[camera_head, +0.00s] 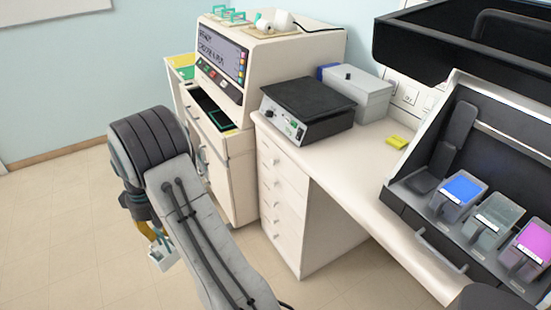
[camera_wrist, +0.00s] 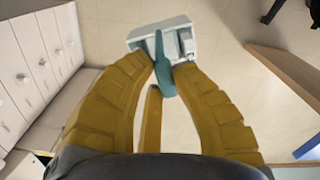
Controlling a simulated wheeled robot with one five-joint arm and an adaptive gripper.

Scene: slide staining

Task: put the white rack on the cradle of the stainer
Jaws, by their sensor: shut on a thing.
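The white rack (camera_head: 163,257) hangs low over the floor at the left in the head view, under the end of my arm. In the wrist view the white rack (camera_wrist: 150,32) shows at the top centre with a teal handle (camera_wrist: 163,65). My gripper (camera_head: 152,232) has its yellow fingers (camera_wrist: 166,74) closed on that handle. The stainer (camera_head: 470,190) stands open on the counter at the right, with blue, grey and magenta vats in front. A dark upright piece (camera_head: 455,140) stands inside it at the left; I cannot tell whether this is the cradle.
A beige machine (camera_head: 245,60) with a screen and an open drawer (camera_head: 213,112) stands at the back. A black-topped device (camera_head: 308,105), a grey box (camera_head: 360,92) and a yellow block (camera_head: 397,142) sit on the counter (camera_head: 365,165). White drawers (camera_head: 283,205) stand below. The floor is clear at left.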

